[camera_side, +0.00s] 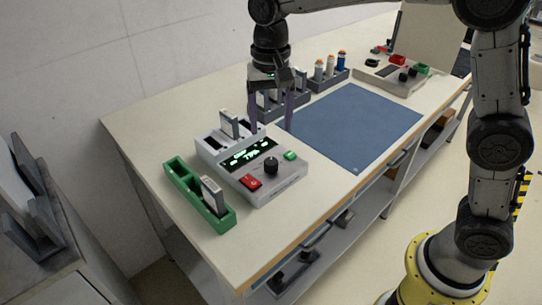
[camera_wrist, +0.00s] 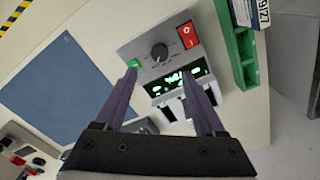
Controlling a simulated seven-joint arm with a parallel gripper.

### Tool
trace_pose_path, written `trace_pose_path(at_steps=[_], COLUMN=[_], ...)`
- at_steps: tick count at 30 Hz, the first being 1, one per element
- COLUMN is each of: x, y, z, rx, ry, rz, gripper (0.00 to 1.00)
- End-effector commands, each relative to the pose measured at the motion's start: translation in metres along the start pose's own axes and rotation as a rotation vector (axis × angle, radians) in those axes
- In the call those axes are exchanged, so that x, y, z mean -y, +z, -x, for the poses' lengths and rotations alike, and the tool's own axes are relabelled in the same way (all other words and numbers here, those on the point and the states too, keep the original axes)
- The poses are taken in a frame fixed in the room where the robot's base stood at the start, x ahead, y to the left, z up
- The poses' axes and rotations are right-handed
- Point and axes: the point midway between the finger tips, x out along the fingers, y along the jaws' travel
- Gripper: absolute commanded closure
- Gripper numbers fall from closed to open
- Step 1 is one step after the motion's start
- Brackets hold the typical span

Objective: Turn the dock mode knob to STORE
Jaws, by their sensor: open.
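The dock (camera_side: 262,172) is a light grey box on the table with a dark display (camera_side: 249,154) lit in green. Its black round mode knob (camera_side: 271,165) stands on the top face, between a red rocker switch (camera_side: 250,182) and a green button (camera_side: 290,155). In the wrist view the knob (camera_wrist: 159,52) shows beyond the fingertips, with marks around it too small to read. My gripper (camera_side: 271,126) is open and empty, above and behind the dock. In the wrist view its two purple fingers (camera_wrist: 172,72) stand apart, and nothing is between them at the knob.
A green tray (camera_side: 225,218) holding a grey module (camera_side: 213,194) stands left of the dock. A blue mat (camera_side: 365,128) lies clear to the right. A rack with bottles (camera_side: 330,72) and another control box (camera_side: 392,78) stand farther back.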

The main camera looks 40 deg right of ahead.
Motion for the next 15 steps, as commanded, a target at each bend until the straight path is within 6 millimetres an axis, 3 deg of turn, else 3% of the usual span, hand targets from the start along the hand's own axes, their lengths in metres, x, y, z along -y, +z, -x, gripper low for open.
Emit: trace_pose_path(at_steps=[9, 15], x=[-0.001, -0.001], y=[0.001, 0.000], z=[-0.064, -0.090], rx=[0.003, 0.002], ry=[0.004, 0.002], rz=[0.000, 0.000], gripper=[0.28, 0.28])
